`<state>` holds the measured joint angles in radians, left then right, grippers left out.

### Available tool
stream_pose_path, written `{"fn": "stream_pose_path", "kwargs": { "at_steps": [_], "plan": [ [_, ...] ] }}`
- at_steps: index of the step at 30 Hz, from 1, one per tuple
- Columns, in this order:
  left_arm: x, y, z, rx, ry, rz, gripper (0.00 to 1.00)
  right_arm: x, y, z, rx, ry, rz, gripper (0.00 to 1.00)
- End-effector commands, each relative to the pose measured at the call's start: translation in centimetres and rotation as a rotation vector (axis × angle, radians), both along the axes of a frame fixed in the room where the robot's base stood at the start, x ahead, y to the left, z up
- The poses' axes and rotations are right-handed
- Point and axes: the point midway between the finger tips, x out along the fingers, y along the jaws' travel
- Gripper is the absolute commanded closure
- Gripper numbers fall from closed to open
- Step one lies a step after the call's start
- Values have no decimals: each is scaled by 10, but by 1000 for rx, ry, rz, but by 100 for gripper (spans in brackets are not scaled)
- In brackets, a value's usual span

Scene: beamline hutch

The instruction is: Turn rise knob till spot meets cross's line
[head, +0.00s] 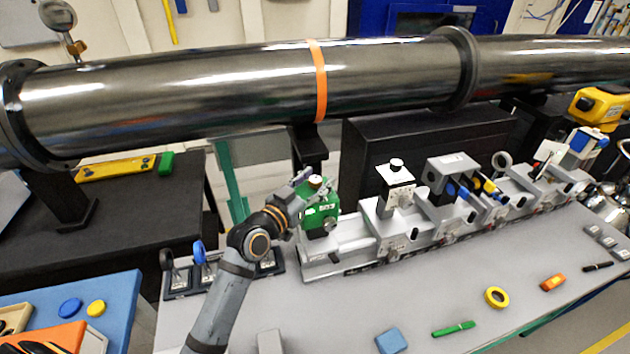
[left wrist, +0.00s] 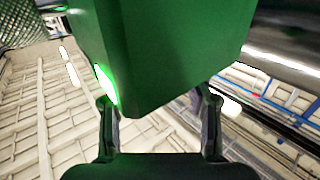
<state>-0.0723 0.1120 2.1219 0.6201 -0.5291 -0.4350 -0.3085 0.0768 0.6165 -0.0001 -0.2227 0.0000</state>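A green housing (head: 321,207) stands at the left end of the grey rail, with a small pale and brass-coloured knob (head: 316,181) on its top. My left gripper (head: 303,187) is at its upper left side, close to the knob. In the left wrist view the green housing (left wrist: 160,50) fills the top, with a bright green glow at its left edge. My left fingers (left wrist: 160,115) are spread in front of it, with no knob visible between them; contact cannot be told. A small pale plate (head: 547,152) stands far right on the rail; no spot or cross can be made out. My right gripper is not in view.
A grey rail (head: 345,262) carries several mounts, including a white-topped post (head: 396,175). A large metal pipe (head: 200,95) runs above and behind. Dark mounts with a blue lens (head: 199,252) stand left of the rail. Tape (head: 496,297) and a green marker (head: 453,329) lie in front.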

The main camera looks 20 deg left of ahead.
Motion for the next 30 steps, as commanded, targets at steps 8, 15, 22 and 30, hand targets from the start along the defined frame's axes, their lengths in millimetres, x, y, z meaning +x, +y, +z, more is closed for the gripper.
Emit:
{"fn": "stream_pose_path", "kwargs": {
  "at_steps": [8, 15, 22, 30],
  "plan": [
    [0, 0, 0, 0, 0, 0, 90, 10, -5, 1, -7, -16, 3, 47],
    [0, 0, 2, -5, 0, 28, 100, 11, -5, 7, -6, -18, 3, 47],
    [0, -1, 3, -6, 2, 162, 100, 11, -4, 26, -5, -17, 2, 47],
    [0, 0, 0, 1, 0, 207, 100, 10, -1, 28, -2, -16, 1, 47]
  ]
}}
